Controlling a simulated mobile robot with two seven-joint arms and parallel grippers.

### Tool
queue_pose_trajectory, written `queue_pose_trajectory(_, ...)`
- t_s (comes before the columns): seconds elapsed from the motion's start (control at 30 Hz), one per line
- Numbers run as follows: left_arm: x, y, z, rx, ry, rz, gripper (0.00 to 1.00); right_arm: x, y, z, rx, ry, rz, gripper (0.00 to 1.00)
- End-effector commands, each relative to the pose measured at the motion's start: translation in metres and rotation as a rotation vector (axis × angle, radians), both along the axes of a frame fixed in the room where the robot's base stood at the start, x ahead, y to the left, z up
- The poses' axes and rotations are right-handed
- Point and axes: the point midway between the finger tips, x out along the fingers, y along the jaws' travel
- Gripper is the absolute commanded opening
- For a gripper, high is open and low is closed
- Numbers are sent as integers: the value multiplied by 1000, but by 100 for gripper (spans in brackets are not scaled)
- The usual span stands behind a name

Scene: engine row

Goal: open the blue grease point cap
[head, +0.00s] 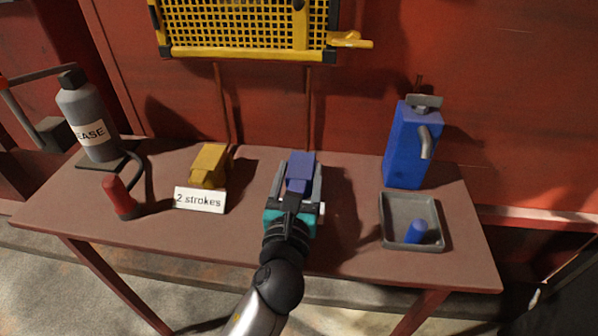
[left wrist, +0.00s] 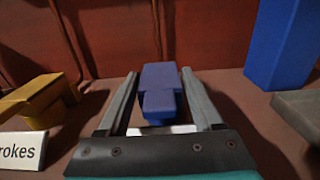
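The blue grease point cap (head: 300,172) is a blocky blue piece standing on the table in the middle of the head view. It also shows in the left wrist view (left wrist: 160,85), where it has a wide upper part and a narrower lower front part. My left gripper (head: 299,183) reaches over the table from the front, with one grey finger on each side of the cap. In the left wrist view its fingers (left wrist: 160,92) are spread and come very close to the cap's sides; I cannot tell whether they touch. My right gripper is not in view.
A yellow block (head: 208,166) with a "2 strokes" card (head: 199,200) stands left of the cap. A grey grease canister (head: 88,118) and red nozzle (head: 119,195) are farther left. A blue jug (head: 408,148) and grey tray (head: 436,212) holding a blue cylinder (head: 416,231) are right.

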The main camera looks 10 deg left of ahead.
Motion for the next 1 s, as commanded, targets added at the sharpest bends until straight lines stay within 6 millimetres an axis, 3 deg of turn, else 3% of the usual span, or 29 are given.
queue_pose_trajectory(0.07, 0, 0, 0, 0, 0, 0, 57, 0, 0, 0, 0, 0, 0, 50)
queue_pose_trajectory(0.57, 0, 0, 0, 0, -1, -1, 1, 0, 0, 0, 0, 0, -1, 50)
queue_pose_trajectory(1.0, 0, 0, 0, 0, -1, -1, 0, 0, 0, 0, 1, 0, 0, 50)
